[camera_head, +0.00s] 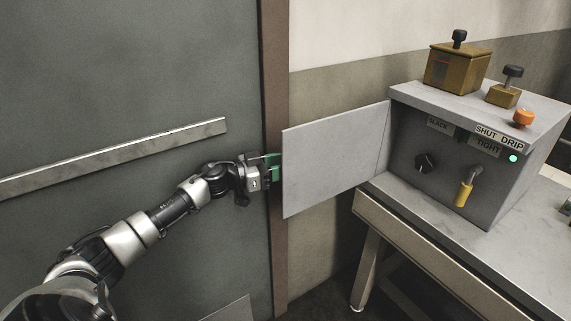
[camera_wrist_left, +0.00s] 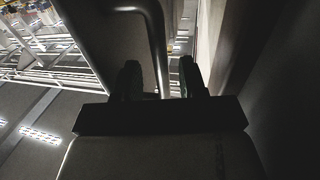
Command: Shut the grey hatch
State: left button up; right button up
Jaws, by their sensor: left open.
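The grey hatch (camera_head: 335,155) is a flat light-grey panel, standing open. It sticks out to the left from the left front edge of a grey box (camera_head: 480,170). My left gripper (camera_head: 274,167) has green fingers and is just left of the hatch's free edge. I cannot tell whether it touches the hatch. In the left wrist view the gripper (camera_wrist_left: 160,82) shows its two dark fingers apart. A bent bar (camera_wrist_left: 155,35) shows beyond them; whether it belongs to the hatch is unclear. My right gripper is not in view.
The box stands on a grey bench (camera_head: 400,205). Its front has a black knob (camera_head: 424,162), a yellow-handled lever (camera_head: 465,192) and a lit green lamp (camera_head: 513,158). Brass blocks (camera_head: 455,70) and an orange knob (camera_head: 523,117) are on top. A dark wall with a metal rail (camera_head: 120,157) is at left.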

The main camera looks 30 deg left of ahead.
pick_arm(q)
jog(key=shift+x, duration=1.2)
grip_shut()
